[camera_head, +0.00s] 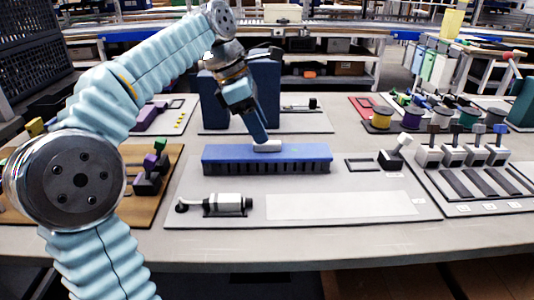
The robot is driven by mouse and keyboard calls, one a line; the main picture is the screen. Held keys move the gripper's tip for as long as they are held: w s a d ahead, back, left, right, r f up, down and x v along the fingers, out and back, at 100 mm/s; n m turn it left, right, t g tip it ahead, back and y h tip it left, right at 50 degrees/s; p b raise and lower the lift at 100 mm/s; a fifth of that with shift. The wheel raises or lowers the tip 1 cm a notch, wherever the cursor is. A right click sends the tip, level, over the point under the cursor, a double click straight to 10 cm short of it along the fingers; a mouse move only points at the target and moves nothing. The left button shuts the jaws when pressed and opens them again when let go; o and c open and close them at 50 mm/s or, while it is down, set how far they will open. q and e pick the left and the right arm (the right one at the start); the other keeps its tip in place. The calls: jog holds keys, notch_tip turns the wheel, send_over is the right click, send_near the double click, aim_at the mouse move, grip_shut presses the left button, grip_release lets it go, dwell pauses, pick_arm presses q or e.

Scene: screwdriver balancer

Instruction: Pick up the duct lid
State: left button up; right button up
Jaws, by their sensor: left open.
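My right gripper is not in the view.
A white and black tool (228,203) lies on the mat in front of the duct. A small black switch block (390,160) stands to the right. Coloured spools (381,117) and several grey blocks stand further right. A tall dark blue bin (265,85) is behind the gripper. The mat's front right is clear.

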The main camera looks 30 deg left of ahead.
aim_at(267, 149)
pick_arm(q)
jog(key=x, duration=0.3)
jog(key=shift+d+f, duration=0.1)
jog(key=shift+f, duration=0.1)
grip_shut()
